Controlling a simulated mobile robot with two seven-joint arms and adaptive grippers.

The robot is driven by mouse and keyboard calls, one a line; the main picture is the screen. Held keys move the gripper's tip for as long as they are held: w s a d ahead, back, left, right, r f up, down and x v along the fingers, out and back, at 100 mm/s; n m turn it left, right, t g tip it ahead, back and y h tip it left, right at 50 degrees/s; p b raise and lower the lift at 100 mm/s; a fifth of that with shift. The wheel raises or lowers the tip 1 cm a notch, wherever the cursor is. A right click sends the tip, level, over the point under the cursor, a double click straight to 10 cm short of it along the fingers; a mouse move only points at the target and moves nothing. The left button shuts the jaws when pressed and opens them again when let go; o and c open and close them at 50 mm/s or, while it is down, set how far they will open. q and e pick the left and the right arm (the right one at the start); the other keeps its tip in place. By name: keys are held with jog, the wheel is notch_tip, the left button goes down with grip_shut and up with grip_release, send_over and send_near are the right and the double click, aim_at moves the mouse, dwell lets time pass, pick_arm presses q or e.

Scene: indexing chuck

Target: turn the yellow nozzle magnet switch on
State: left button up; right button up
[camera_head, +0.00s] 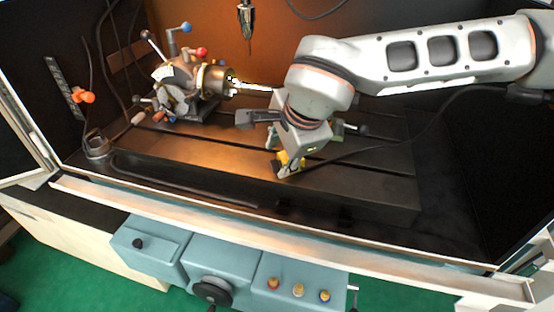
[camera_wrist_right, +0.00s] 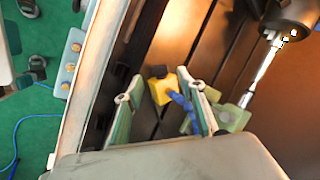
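The yellow nozzle magnet (camera_head: 291,161) sits on the dark slotted machine table, partly hidden by my right gripper (camera_head: 280,158) in the head view. In the right wrist view the yellow magnet block (camera_wrist_right: 163,90) has a dark cap at its upper end and a blue lever or nozzle part (camera_wrist_right: 181,101) on its right side. My right gripper (camera_wrist_right: 164,94) is open, with its two fingers apart on either side of the block. The blue part reaches close to the right finger; I cannot tell whether it touches. My left gripper is not in view.
The indexing chuck (camera_head: 190,80) with coloured knobs stands at the back left of the machine table (camera_head: 180,150). A spindle tool (camera_head: 246,22) hangs above. An orange nozzle (camera_head: 84,97) is at the left wall. The teal control panel (camera_head: 200,262) is in front.

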jog(key=shift+v, duration=2)
jog(key=shift+c, duration=0.3)
